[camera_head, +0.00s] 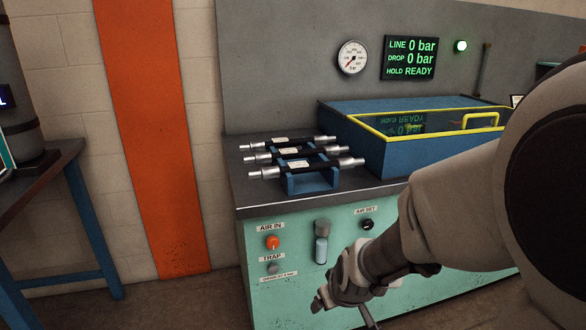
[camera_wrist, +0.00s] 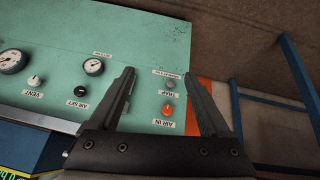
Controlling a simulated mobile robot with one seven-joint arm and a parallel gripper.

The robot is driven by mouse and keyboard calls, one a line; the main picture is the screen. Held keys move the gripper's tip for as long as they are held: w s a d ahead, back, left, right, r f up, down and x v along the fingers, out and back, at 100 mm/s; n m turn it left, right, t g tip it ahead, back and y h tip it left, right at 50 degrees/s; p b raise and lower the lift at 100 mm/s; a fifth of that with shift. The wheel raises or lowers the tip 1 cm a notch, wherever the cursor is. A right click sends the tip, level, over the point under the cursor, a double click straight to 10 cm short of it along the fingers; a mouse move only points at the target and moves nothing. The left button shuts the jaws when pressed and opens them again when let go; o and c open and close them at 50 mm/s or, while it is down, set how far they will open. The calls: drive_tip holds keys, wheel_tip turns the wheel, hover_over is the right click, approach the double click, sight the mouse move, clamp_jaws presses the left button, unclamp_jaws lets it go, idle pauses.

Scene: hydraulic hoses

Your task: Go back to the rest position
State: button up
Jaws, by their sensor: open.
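My gripper (camera_head: 345,304) hangs low in front of the teal bench front in the head view, with my arm reaching in from the right. In the wrist view my gripper (camera_wrist: 162,98) has its two fingers well apart, with nothing between them but the bench panel behind. Three hydraulic hoses (camera_head: 291,153) with silver end fittings and pale labels lie side by side on a blue rack (camera_head: 312,182) on the dark bench top. My gripper is below and to the right of them, clear of the rack.
The bench front (camera_head: 290,300) carries an orange AIR IN knob (camera_head: 273,242), a TRAP knob (camera_head: 273,268) and an AIR SET knob (camera_head: 367,224). A blue tank with a yellow-edged lid (camera_head: 430,125) stands right of the rack. The display (camera_head: 410,58) reads 0 bar, READY. A blue-legged table (camera_head: 40,180) stands left.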

drive_tip(key=s+d+r+m, duration=0.2)
drive_tip(key=s+d+r, duration=0.1)
drive_tip(key=s+r, duration=0.5)
drive_tip(key=s+d+r+m, duration=0.2)
drive_tip(key=s+d+r, duration=0.1)
drive_tip(key=s+r, duration=0.55)
wheel_tip(320, 180, up, 20)
drive_tip(key=p, duration=2.1)
drive_tip(key=shift+s+r+h, duration=0.15)
drive_tip(key=shift+s+h, duration=0.05)
drive_tip(key=shift+h, duration=0.2)
